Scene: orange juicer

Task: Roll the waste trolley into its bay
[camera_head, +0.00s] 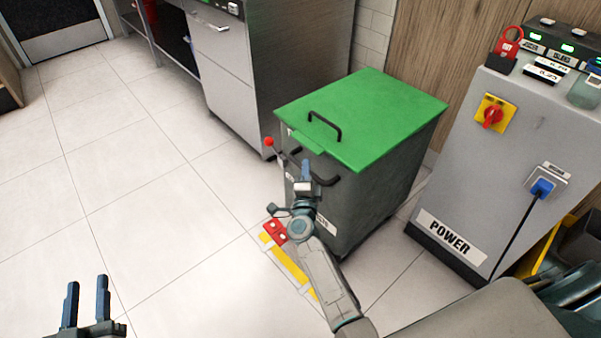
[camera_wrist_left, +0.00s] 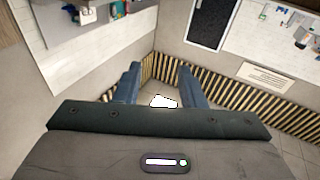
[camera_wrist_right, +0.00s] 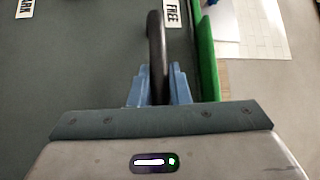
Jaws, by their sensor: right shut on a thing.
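The waste trolley (camera_head: 375,205) is a dark grey bin with a green lid (camera_head: 365,115) and a black lid handle (camera_head: 325,124). It stands upright on the floor between a steel cabinet and the grey power cabinet. A lever with a red knob (camera_head: 268,141) sticks out from its front. My right gripper (camera_head: 305,168) is at the trolley's front, shut on its black push handle (camera_head: 328,181); the handle (camera_wrist_right: 157,40) passes between the fingers in the right wrist view. My left gripper (camera_head: 87,296) is open and empty over bare floor, far from the trolley.
A yellow floor strip (camera_head: 290,268) with a red block (camera_head: 274,231) lies by the trolley's front. The steel cabinet (camera_head: 222,60) is behind left. The tiled floor at left is clear.

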